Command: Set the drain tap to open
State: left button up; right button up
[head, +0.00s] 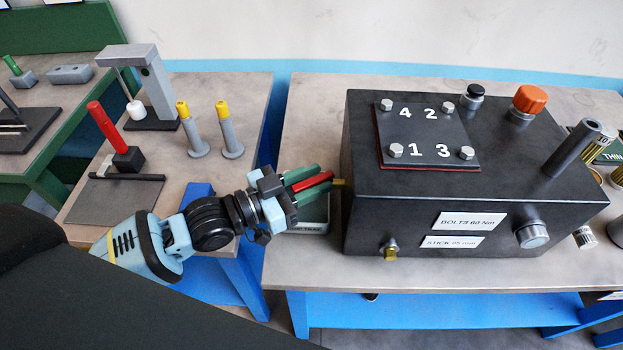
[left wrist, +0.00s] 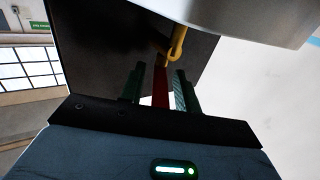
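The drain tap is on the left side of the black box (head: 440,205). Its red lever (head: 313,183) and brass end (head: 341,182) show in the head view. In the left wrist view the red lever (left wrist: 160,88) stands below a brass fitting (left wrist: 177,43). My left gripper (head: 309,182) has its green fingers on either side of the lever. It also shows in the left wrist view (left wrist: 158,85), with narrow dark gaps between lever and fingers. It looks open around the lever. My right gripper is out of view.
A small labelled tray (head: 310,222) sits under the tap, partly hidden by my gripper. A brass plug (head: 391,251) sticks out of the box front. A side table (head: 258,100) on the left holds a red-handled tool (head: 102,123) and two yellow-topped posts.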

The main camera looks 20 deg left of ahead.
pick_arm(q)
jog(key=shift+o, duration=0.2)
jog(key=v, duration=0.7)
jog(key=shift+s+a+b, duration=0.25)
jog(key=shift+s+b, duration=0.05)
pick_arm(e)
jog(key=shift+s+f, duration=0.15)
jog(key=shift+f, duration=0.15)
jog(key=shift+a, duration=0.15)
